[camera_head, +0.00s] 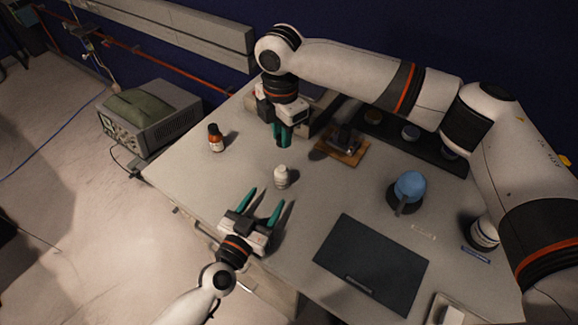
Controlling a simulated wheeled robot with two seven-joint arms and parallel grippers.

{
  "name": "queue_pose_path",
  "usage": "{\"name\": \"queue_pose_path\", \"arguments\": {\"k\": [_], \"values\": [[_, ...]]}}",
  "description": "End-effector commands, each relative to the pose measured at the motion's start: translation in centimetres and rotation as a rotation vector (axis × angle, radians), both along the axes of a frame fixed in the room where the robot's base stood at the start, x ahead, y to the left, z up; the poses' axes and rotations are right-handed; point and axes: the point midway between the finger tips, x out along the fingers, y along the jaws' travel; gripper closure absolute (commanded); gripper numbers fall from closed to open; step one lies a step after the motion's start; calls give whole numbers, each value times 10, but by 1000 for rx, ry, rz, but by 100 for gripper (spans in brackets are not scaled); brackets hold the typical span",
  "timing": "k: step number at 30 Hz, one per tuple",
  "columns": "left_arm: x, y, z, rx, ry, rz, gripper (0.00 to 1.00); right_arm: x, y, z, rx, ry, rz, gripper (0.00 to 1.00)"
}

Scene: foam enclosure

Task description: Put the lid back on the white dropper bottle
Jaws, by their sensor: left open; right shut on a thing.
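The white dropper bottle (281,179) stands upright on the grey table, near its middle left. My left gripper (261,203) is open, with its two green fingers pointing toward the bottle from the near side. No thing shows between those fingers. My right gripper (283,137) points down above the table, beyond the bottle and apart from it. Its green fingers are close together; what they hold is too small and hidden to make out. I cannot see the lid clearly anywhere.
A brown bottle (215,138) stands at the table's left. A wooden block with a dark device (343,146) lies right of my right gripper. A blue round object (410,186) and a black mat (371,263) are at the right. The table around the white bottle is clear.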

Motion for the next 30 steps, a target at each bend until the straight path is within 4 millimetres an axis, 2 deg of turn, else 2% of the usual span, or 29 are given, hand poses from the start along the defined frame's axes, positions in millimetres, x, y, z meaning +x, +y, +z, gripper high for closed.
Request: {"name": "queue_pose_path", "arguments": {"k": [10,14,30], "values": [[0,0,0,0,0,0,39,0,0,0,0,0,1,98],[7,-3,0,0,-1,1,39,0,0,0,0,0,1,98],[89,-47,0,0,-1,-2,39,0,0,0,0,0,0,98]]}}
